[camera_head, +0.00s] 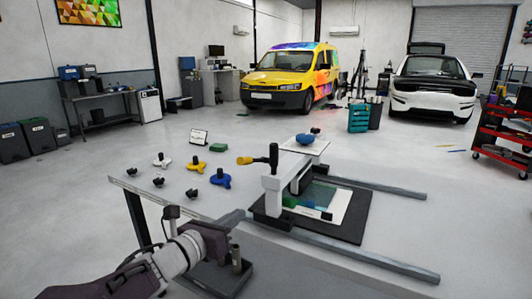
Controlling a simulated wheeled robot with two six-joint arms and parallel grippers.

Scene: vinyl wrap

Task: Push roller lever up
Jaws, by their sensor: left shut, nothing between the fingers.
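The white roller press frame (271,184) stands on a dark base plate (345,226) on the light table. My left gripper (236,217) comes in from the lower left, low and in front of the press. It is shut with nothing between its fingers, and is apart from the lever. My right gripper is out of view.
Two grey rails (350,262) run across the table. A sheet with a green-tinted panel (320,197) lies under the press. Yellow (196,164), blue (220,178) and black knobs stand to the left. A dark block with a post (214,279) sits at the front.

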